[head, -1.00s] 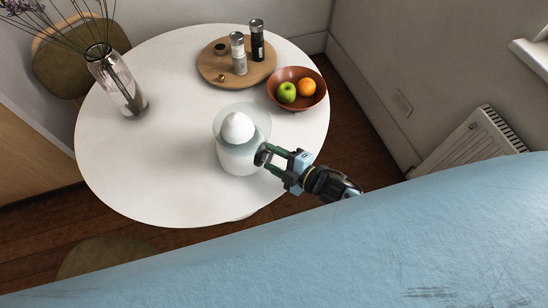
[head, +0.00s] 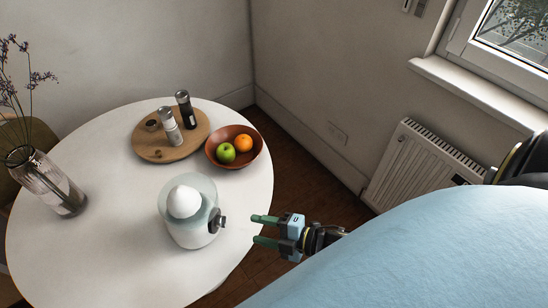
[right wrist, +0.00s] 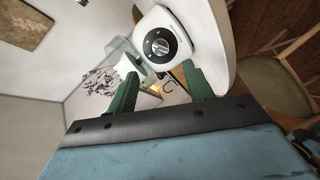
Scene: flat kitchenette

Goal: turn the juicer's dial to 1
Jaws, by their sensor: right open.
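The juicer (head: 191,236) stands upright on the white round table, with a white cone under a clear rim. Its dark dial (head: 217,221) sticks out from its right side. In the right wrist view the juicer's dial (right wrist: 159,46) shows as a round black face with a grey knob and small marks; I cannot read its setting. My right gripper (head: 260,229) is open and empty, its green fingers pointing at the dial with a gap between. In the right wrist view its two fingers (right wrist: 160,92) stand apart below the dial. My left gripper is not in view.
The white table (head: 100,215) also holds a wooden board (head: 150,150) with two grinders, a brown bowl (head: 254,157) with an apple and an orange, and a glass vase (head: 60,195). A radiator (head: 415,165) stands by the wall.

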